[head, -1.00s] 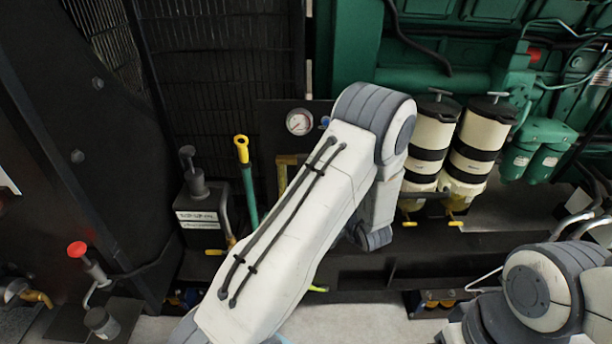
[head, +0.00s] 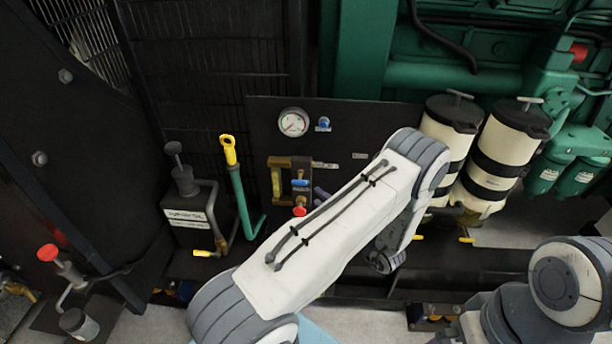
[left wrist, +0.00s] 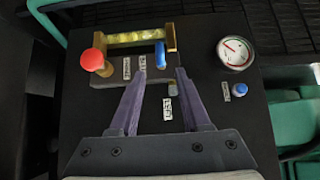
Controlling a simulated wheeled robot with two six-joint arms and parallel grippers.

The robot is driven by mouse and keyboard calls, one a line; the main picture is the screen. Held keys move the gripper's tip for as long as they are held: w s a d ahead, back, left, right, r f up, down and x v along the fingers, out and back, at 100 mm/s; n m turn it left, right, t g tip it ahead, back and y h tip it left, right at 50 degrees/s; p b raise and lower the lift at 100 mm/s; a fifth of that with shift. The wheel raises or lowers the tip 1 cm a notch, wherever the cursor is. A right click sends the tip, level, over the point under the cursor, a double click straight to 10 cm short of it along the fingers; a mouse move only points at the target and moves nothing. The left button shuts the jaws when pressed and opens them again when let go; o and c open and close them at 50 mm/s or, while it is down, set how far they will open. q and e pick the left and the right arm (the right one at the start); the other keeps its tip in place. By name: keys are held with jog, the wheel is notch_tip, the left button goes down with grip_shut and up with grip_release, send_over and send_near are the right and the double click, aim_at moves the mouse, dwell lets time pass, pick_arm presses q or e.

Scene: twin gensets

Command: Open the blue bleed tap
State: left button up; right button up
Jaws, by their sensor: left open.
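A blue handle (head: 300,183) sits on a brass fitting (head: 278,162) on the black panel, just above a red knob (head: 299,210). In the left wrist view the blue handle (left wrist: 160,55) lies just beyond the gap between my fingertips, beside the brass sight tube. A second blue knob (head: 323,124) is beside the gauge; it also shows in the left wrist view (left wrist: 240,88). The small labels are too blurred to read. My left gripper (left wrist: 160,73) is open and empty; in the head view my arm hides most of it. My right gripper is out of view.
A round gauge (head: 293,122) is on the panel above the fitting. A green lever with a yellow end (head: 240,185) and a black pump box (head: 192,220) stand to the left. Two cream filter canisters (head: 505,150) stand to the right.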

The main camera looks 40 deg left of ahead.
aim_at(299, 180)
pick_arm(q)
jog(key=p+x, duration=0.2)
jog(key=x, duration=0.8)
jog(key=shift+s+a, duration=0.15)
grip_shut()
